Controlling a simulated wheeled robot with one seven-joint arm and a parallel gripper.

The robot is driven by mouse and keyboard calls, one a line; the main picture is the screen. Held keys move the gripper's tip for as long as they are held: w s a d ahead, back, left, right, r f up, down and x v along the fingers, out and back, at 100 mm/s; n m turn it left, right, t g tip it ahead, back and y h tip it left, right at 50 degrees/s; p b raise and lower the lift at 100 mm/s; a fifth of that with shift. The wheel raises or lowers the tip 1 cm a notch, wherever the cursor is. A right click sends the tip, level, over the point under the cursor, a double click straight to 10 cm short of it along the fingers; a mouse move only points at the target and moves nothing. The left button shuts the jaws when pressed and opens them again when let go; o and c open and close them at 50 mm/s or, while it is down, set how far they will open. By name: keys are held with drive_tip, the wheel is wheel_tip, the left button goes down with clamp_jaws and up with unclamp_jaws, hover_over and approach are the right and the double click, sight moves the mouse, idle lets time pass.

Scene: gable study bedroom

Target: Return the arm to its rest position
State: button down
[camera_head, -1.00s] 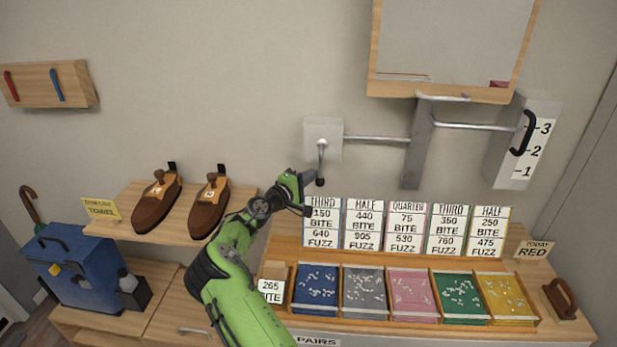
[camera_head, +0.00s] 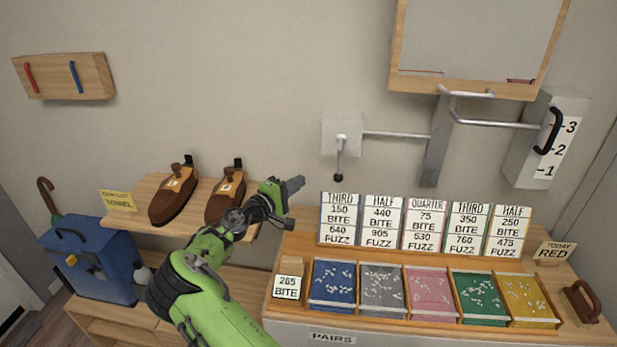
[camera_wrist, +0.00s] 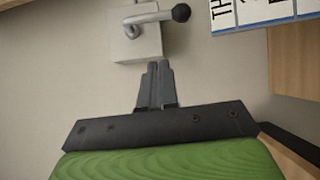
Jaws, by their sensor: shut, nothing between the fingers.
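My gripper (camera_head: 296,186) is at the end of my green arm, in the air in front of the wall, to the right of the two brown shoe-shaped blocks and below left of the wall crank. In the wrist view my gripper (camera_wrist: 157,85) has its two dark fingers together, with nothing between them. The grey wall box with its crank handle (camera_head: 340,160) is apart from the fingers; it also shows in the wrist view (camera_wrist: 135,45), beyond the fingertips.
Brown shoe-shaped blocks (camera_head: 172,197) stand on a wooden shelf (camera_head: 130,223) at left. Label cards (camera_head: 380,222) stand behind coloured trays (camera_head: 381,290) on the bench at right. A blue case (camera_head: 85,262) is at lower left. A framed board (camera_head: 480,40) hangs above.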

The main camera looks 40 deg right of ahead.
drive_tip(key=shift+a, duration=1)
